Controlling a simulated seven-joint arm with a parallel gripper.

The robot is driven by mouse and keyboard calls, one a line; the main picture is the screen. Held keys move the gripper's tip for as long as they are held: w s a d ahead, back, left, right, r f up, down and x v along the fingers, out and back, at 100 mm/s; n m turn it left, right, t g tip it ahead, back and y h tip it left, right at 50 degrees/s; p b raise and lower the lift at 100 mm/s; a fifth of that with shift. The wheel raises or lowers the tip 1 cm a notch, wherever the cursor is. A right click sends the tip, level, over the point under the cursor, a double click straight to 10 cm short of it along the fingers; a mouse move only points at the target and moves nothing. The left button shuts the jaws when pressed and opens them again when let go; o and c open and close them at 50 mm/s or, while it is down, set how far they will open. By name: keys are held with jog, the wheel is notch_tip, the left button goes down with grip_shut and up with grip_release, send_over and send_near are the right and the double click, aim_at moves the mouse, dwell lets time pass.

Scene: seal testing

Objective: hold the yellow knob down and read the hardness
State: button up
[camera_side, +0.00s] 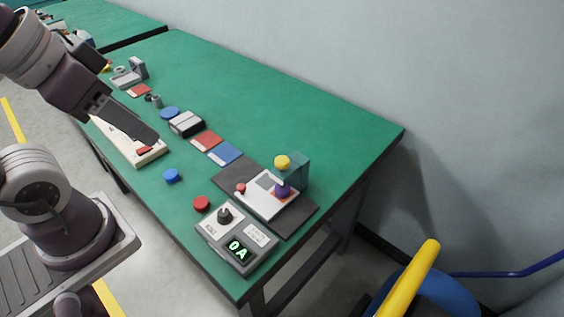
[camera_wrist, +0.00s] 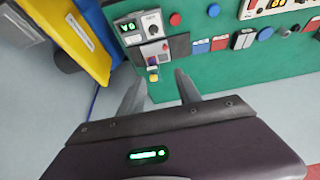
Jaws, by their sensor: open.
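The yellow knob (camera_side: 282,161) sits on top of a small teal stand (camera_side: 298,168) at the right of the table. Below it is a purple part (camera_side: 282,189) over a white plate. A grey box (camera_side: 221,232) in front has a green display (camera_side: 238,249) that looks like "0A". In the wrist view the knob (camera_wrist: 153,76) shows small, beyond and between my spread fingers. My gripper (camera_side: 150,136) is open and empty, above the table's left part, well away from the knob. No contact with the knob shows.
The green table (camera_side: 330,130) is clear at the back. Red button (camera_side: 201,203), blue button (camera_side: 171,175), red and blue blocks and a white device (camera_side: 130,150) line its front.

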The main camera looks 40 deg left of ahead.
jog(key=shift+w+r, duration=0.15)
jog(key=shift+w, duration=0.1)
jog(key=c, duration=0.3)
jog(key=w+m, duration=0.1)
jog(key=w+r+m+g, duration=0.1)
jog(key=w, duration=0.1)
jog(key=w+r+m, duration=0.1)
jog(key=w+m, duration=0.1)
jog(key=shift+d, duration=0.35)
grip_shut()
jog(key=w+d+f+m+g, duration=0.2)
jog(key=w+f+m, duration=0.1)
jog(key=w+m, duration=0.4)
jog(key=w+d+f+m+g, duration=0.2)
jog(key=w+m, duration=0.5)
jog(key=w, duration=0.5)
notch_tip(320, 180, down, 2)
jog(key=shift+d+f+y, duration=0.1)
jog(key=shift+d+y, duration=0.2)
jog(key=shift+d, duration=0.55)
